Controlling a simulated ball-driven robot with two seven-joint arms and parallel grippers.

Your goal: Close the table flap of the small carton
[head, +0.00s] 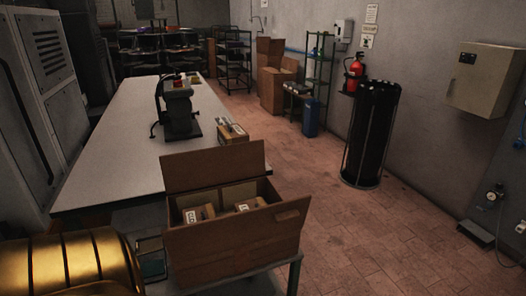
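An open brown carton (233,245) stands in the near middle of the head view, just off the near end of the long table. A wide flap (213,167) stands raised along its far side, toward the long table. The carton's top is open, and small boxes with white labels (198,214) show inside. Neither of my grippers is in view.
The long pale table (115,135) bears a dark press (180,108) and a small box (233,133) near its right edge. A grey-framed stand (296,272) is under the carton. A black cylindrical rack (371,135) stands right; the tiled floor (330,215) between is clear.

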